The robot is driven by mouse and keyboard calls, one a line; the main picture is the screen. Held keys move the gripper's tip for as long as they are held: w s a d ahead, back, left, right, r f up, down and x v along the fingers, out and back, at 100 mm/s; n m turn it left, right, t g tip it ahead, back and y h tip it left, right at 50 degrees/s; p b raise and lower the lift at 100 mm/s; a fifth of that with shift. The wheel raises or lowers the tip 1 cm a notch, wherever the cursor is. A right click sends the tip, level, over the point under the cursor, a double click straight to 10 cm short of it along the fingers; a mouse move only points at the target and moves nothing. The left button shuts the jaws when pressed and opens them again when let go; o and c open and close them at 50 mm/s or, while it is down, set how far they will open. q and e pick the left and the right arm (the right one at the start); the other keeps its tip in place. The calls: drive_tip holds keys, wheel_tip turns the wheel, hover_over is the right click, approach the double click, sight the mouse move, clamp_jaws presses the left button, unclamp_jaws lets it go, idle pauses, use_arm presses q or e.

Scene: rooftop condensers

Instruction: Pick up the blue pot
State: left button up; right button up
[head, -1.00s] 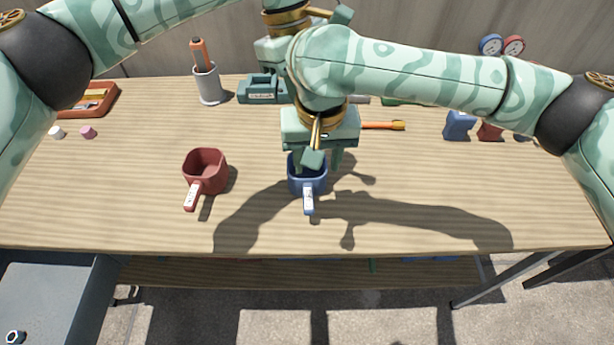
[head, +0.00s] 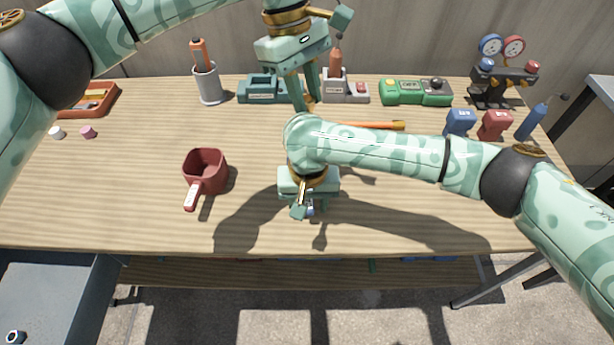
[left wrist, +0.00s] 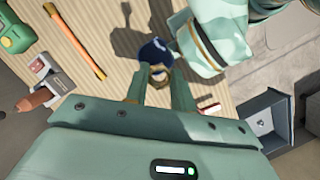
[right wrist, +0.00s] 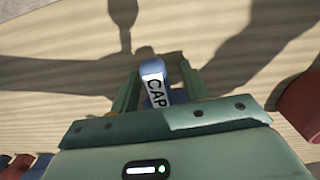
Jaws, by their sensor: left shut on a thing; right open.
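The blue pot (head: 318,208) stands on the table and is mostly hidden under my right gripper (head: 310,206) in the head view. In the right wrist view its labelled blue handle (right wrist: 153,70) lies between the open fingers of my right gripper (right wrist: 159,78), with a finger on each side. The pot also shows in the left wrist view (left wrist: 155,51). My left gripper (head: 304,98) is above the table behind the pot, shut on a small brass-coloured piece (left wrist: 158,84), whose full shape I cannot tell.
A red pot (head: 209,182) stands to the left. An orange-handled tool (head: 385,125) lies behind my right arm. Blue (head: 459,122) and red (head: 494,125) blocks, a green box (head: 415,92) and a gauge set (head: 502,75) are at the back right. The front left of the table is clear.

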clamp_jaws()
drive_tip(key=shift+r, duration=0.15)
wheel_tip(320, 180, up, 16)
drive_tip(key=r, duration=0.1)
drive_tip(key=f, duration=0.2)
drive_tip(key=s+f, duration=0.1)
drive_tip(key=f, duration=0.1)
drive_tip(key=s+f, duration=0.1)
drive_tip(key=f, duration=0.1)
drive_tip(key=shift+s+f, duration=0.25)
drive_tip(key=f, duration=0.5)
drive_tip(key=shift+w+f, duration=0.2)
drive_tip(key=shift+w, duration=0.15)
drive_tip(key=shift+w+f, duration=0.25)
drive_tip(key=shift+w, duration=0.35)
drive_tip(key=shift+w+f, duration=0.15)
drive_tip(key=shift+w, duration=0.15)
drive_tip(key=shift+f, duration=1.95)
